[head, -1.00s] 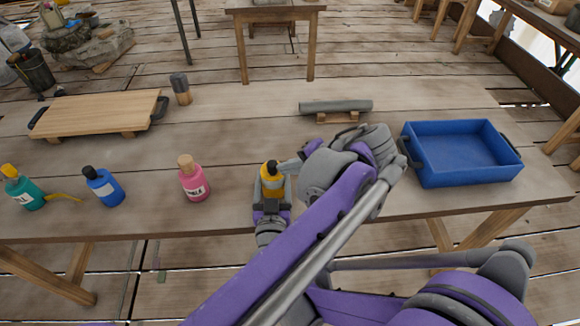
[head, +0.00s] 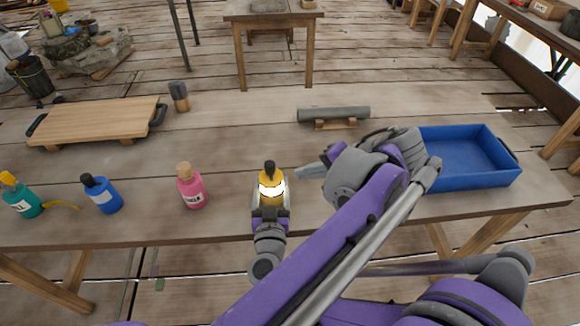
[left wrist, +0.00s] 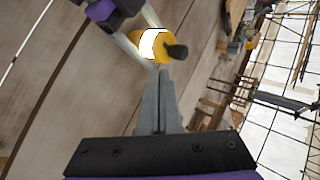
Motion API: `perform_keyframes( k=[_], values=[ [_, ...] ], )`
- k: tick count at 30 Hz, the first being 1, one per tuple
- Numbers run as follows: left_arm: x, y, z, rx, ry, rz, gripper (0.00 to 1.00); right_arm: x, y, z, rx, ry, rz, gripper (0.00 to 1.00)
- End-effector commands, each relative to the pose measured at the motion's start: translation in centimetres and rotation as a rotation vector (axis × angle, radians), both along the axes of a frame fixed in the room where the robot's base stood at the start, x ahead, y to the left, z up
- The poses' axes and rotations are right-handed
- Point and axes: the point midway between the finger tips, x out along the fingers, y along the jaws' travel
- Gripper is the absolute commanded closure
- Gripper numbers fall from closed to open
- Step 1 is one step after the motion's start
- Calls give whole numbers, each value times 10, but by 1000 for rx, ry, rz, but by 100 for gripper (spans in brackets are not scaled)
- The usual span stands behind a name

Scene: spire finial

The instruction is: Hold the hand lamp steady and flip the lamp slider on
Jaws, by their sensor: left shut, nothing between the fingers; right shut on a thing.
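The hand lamp (head: 272,181) is yellow with a dark top, and its middle band glows bright white. It also shows in the left wrist view (left wrist: 155,45), with the same white band. My right gripper (head: 270,208) is shut on the lamp from below and holds it upright at the table's front edge. My left gripper (head: 310,171) is shut and empty, just right of the lamp and apart from it. Its closed fingers (left wrist: 160,102) point toward the lamp in the left wrist view. I cannot make out the lamp slider in either view.
On the table (head: 230,130) stand a pink bottle (head: 192,188), a blue bottle (head: 102,195) and a teal bottle (head: 20,197). A wooden board (head: 95,118) lies at the back left. A grey cylinder (head: 334,114) rests behind my left arm. A blue tray (head: 470,181) is at the right.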

Motion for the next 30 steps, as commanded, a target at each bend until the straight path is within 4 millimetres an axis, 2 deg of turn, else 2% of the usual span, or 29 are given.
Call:
perform_keyframes(
  k=[6,12,26,27,30],
  values=[
    [-23,-28,33,-1,0,-2,100,0,0,0,0,0,-1,92],
    [-34,-41,49,-1,0,-1,100,0,0,0,0,0,-1,92],
    [-37,-43,53,0,0,1,100,0,0,0,0,0,0,92],
    [-37,-43,53,0,0,1,100,0,0,0,0,0,0,27],
    [-37,-43,53,0,0,1,100,0,0,0,0,0,0,9]
  ],
)
